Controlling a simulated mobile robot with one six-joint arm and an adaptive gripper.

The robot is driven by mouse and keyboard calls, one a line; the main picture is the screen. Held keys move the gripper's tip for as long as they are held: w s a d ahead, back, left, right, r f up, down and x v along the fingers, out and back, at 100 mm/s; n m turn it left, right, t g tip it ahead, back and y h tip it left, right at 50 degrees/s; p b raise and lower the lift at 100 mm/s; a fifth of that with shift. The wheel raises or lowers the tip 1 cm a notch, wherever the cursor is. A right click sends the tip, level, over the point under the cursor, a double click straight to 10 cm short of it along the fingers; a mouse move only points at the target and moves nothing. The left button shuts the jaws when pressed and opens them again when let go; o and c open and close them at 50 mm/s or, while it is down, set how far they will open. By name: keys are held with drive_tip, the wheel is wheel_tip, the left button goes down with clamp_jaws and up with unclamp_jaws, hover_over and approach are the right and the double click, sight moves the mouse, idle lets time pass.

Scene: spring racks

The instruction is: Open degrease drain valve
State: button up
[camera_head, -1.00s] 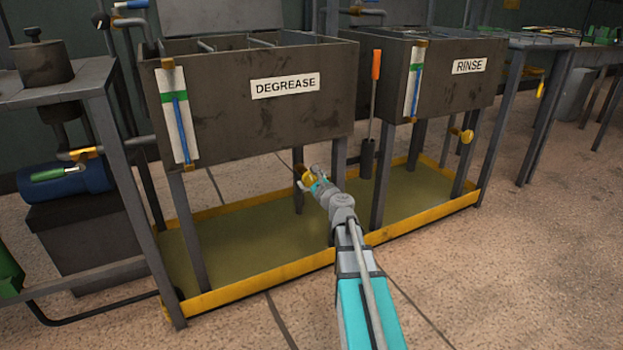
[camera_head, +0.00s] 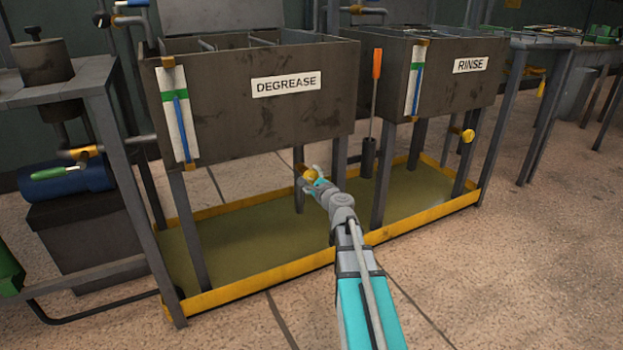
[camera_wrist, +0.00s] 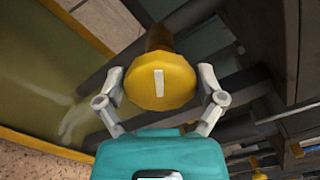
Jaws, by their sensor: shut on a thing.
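The degrease drain valve is a round yellow knob (camera_head: 311,176) on a brown stem under the tank labelled DEGREASE (camera_head: 230,125). In the wrist view the knob (camera_wrist: 160,80) fills the space between my fingers, with a white mark on its face that stands nearly upright in the picture. My gripper (camera_wrist: 160,86) is shut on the knob, one grey finger at each side. In the head view my gripper (camera_head: 313,179) reaches the knob from the front, and its fingers are small there. The stem behind the knob is partly hidden.
A yellow-rimmed drip tray (camera_head: 258,270) lies under both tanks. The RINSE tank (camera_head: 440,90) stands to the right with its own yellow knob (camera_head: 467,135). Tank legs (camera_head: 383,180) flank my arm.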

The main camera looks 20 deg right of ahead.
drive_tip(key=o, duration=0.8)
drive_tip(key=shift+r, duration=0.1)
drive_tip(key=shift+o, duration=0.2)
drive_tip(key=shift+s, duration=0.15)
drive_tip(key=s, duration=1.1)
drive_tip(key=shift+s+d, duration=0.25)
drive_tip(key=shift+s, duration=0.15)
